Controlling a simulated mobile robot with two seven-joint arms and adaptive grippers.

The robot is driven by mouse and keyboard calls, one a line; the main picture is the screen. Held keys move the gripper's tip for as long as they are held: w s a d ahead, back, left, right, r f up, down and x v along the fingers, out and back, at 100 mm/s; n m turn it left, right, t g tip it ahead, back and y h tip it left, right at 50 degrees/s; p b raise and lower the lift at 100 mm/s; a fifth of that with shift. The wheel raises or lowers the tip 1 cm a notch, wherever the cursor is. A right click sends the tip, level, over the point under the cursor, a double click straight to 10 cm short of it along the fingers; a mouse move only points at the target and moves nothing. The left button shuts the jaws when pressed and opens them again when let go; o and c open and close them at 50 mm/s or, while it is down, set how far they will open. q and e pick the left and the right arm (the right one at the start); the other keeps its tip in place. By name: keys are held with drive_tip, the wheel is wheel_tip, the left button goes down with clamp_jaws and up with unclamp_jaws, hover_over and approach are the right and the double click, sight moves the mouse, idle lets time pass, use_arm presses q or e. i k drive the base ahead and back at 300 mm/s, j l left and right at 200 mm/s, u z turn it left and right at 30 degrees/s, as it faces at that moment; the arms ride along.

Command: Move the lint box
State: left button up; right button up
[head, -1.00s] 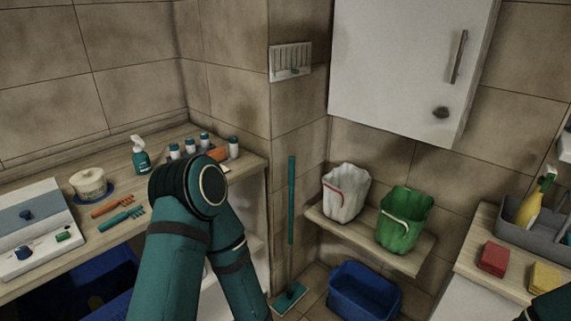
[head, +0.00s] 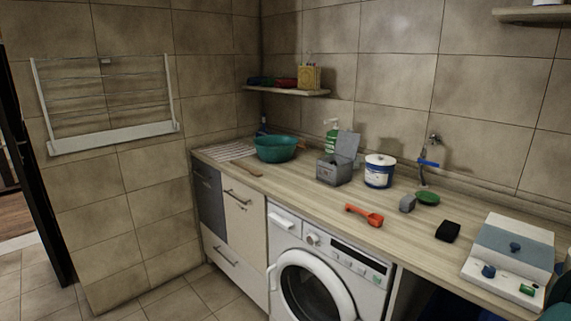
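A small grey box (head: 333,172) with its lid (head: 347,146) raised stands on the wooden counter, towards the wall, above the washing machine. It is the one thing in view that looks like the lint box; no label can be read. A white tub with a blue band (head: 379,172) stands just right of it, and a green and white pump bottle (head: 331,138) is behind it. The inside of the box cannot be made out. Neither of my grippers is in view.
A teal bowl (head: 275,149) stands left on the counter (head: 310,205). An orange scoop (head: 366,216), grey block (head: 407,203), green dish (head: 428,198), black sponge (head: 447,231) and white-blue device (head: 510,258) lie right. The washing machine (head: 325,272) is below. Floor is free at left.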

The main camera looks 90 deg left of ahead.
sight(339, 175)
drive_tip(key=u, duration=2.75)
drive_tip(key=j+z, duration=0.1)
drive_tip(key=z, duration=0.25)
drive_tip(key=i+j+z, duration=0.1)
drive_tip(key=z, duration=0.3)
drive_tip(key=j+z, duration=0.2)
drive_tip(key=z, duration=0.15)
drive_tip(key=j+z, duration=0.25)
drive_tip(key=j, duration=0.2)
drive_tip(key=j+z, duration=0.3)
drive_tip(key=j, duration=0.15)
